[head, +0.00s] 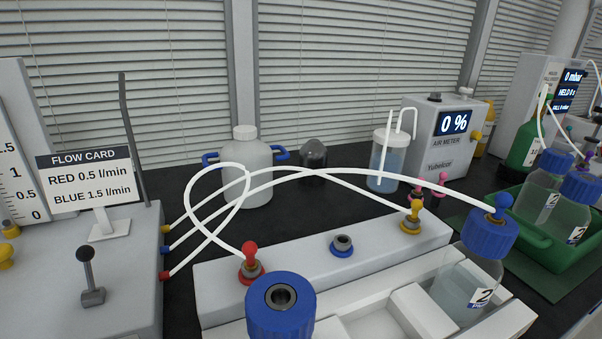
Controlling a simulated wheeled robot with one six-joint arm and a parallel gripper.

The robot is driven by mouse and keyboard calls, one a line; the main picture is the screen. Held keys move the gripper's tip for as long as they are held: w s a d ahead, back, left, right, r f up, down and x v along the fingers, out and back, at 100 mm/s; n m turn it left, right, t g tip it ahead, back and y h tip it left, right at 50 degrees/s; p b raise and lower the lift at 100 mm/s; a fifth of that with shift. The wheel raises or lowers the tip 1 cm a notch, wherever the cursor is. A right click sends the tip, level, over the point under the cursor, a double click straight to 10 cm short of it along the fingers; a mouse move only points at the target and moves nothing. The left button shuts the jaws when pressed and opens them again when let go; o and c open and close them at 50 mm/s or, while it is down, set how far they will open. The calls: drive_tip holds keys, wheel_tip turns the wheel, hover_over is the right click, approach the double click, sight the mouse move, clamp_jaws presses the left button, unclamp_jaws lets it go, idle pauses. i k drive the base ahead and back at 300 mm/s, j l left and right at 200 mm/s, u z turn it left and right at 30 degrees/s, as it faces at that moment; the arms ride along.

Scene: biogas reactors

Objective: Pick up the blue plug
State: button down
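The blue plug (503,204) stands upright in the blue cap (489,234) of a clear bottle (465,280) marked 2, at the right of the head view. A white tube runs from the plug leftward in a long arc. A red plug (249,254) sits in a red-ringed port and a yellow plug (415,210) in a yellow-ringed port of a white block (300,262). The blue-ringed port (342,245) between them is empty. My gripper does not show in the view.
Another blue cap (280,310) with an open hole stands in the near foreground. A grey unit (80,275) with a flow card (90,178) is at left. A white jug (247,170), an air meter (440,135) and a green crate (540,240) with bottles stand behind and right.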

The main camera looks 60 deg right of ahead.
sight(503, 201)
drive_tip(key=k+j+z, duration=0.1)
drive_tip(key=k, duration=0.2)
drive_tip(key=k+j, duration=0.2)
drive_tip(key=k+z, duration=0.1)
drive_tip(key=z, duration=1.4)
